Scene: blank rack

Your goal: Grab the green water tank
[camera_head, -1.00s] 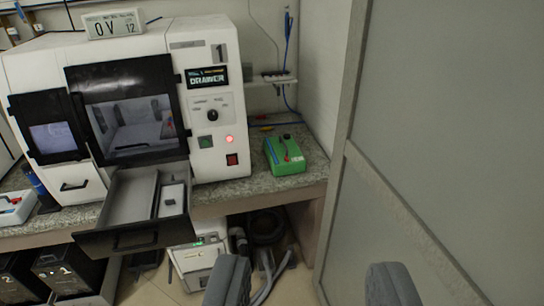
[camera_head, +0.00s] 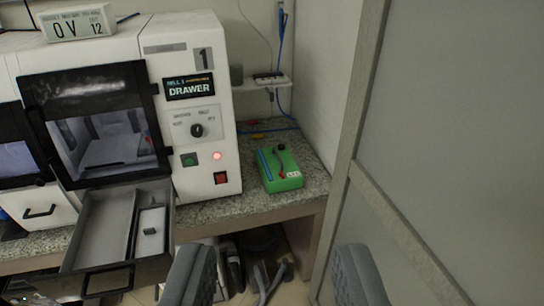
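A green box-shaped tank (camera_head: 287,180) sits on the speckled counter, right of the white machine.
The white machine (camera_head: 215,120) has its drawer (camera_head: 102,225) pulled out at the left, over the counter's front edge. A grey panel with a metal frame (camera_head: 362,140) stands close on the right. The counter (camera_head: 225,209) is bare before the tank. Hoses lie below.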

